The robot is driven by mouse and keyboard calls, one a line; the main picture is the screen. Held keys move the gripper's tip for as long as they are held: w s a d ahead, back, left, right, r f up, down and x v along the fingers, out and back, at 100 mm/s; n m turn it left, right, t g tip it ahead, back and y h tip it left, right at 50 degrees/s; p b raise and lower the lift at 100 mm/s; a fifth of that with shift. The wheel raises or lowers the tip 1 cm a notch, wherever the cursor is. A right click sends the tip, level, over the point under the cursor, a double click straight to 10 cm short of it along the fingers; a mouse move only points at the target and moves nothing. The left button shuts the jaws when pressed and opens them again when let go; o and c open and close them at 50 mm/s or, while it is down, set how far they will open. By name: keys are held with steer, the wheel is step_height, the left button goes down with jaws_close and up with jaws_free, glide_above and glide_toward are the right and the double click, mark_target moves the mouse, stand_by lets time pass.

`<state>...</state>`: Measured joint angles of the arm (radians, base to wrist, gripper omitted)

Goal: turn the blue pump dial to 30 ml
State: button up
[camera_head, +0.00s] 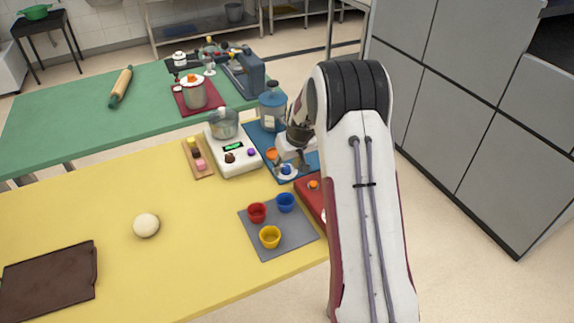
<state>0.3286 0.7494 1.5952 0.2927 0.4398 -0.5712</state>
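A blue dial (286,170) on a round white base sits on the front part of the blue mat (258,136). A blue pump bottle (272,112) stands at the back of the same mat. My gripper (289,163) is just above and behind the blue dial, pointing down at it. I cannot tell whether it touches the dial. Its fingertips are small and partly merged with the dial, so I cannot tell whether they are open or shut. The dial's scale markings are too small to read. My arm hides the area right of the mat.
A white scale with a glass bowl (224,123) stands left of the mat. A red box (312,197) is partly behind my arm. Red, blue and yellow cups stand on a grey mat (277,250) in front. The yellow table's left middle is mostly clear around a dough ball (146,225).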

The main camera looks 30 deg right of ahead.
steer(key=c, duration=1.1)
steer(key=shift+a+m+h, duration=0.15)
steer(key=shift+m+h, duration=0.55)
steer(key=shift+m, duration=1.1)
steer(key=shift+w+a+m+g+h, duration=0.1)
steer(key=shift+m+g+h, duration=0.2)
steer(key=shift+m, duration=0.8)
steer(key=shift+m+g+h, duration=0.2)
steer(key=shift+m+h, duration=0.2)
steer(key=shift+m, duration=0.7)
steer(key=o, duration=1.1)
steer(key=v, duration=1.2)
